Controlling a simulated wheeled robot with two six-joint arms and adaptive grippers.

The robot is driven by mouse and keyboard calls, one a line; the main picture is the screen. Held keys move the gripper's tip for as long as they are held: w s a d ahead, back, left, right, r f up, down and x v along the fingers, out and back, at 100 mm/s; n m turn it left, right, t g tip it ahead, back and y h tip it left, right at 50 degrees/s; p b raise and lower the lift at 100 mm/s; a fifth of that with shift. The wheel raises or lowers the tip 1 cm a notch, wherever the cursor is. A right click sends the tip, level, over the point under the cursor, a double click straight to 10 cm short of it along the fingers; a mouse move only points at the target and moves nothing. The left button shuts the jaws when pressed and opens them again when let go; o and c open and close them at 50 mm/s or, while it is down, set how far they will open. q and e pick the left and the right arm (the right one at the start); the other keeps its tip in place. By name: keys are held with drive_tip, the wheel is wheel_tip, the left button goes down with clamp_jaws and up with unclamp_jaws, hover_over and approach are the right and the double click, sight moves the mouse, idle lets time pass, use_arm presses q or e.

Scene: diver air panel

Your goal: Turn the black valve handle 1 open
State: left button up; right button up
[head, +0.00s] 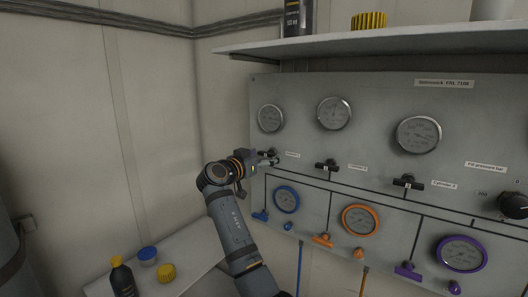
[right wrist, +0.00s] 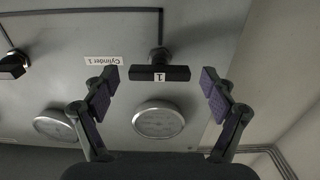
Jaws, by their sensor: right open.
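Black valve handle 1 (right wrist: 175,74) is a short black bar marked "1" on a round stem; in the right wrist view it lies level across the picture, beside an upside-down "Cylinder 1" label (right wrist: 103,60). My right gripper (right wrist: 159,77) is open, with one finger off each end of the bar and clear gaps on both sides. In the head view my right gripper (head: 271,160) is at the left end of the grey panel (head: 390,90), in front of the handle and partly covering it. My left gripper is not in view.
Black handles 2 (head: 327,166) and 3 (head: 408,184) sit further right on the panel. Gauges and coloured valves surround them. A shelf (head: 400,44) juts out above. A low table (head: 198,262) holds a bottle (head: 121,280) and caps.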

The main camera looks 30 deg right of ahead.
drive_tip(key=c, duration=1.1)
drive_tip(key=shift+c, duration=0.2)
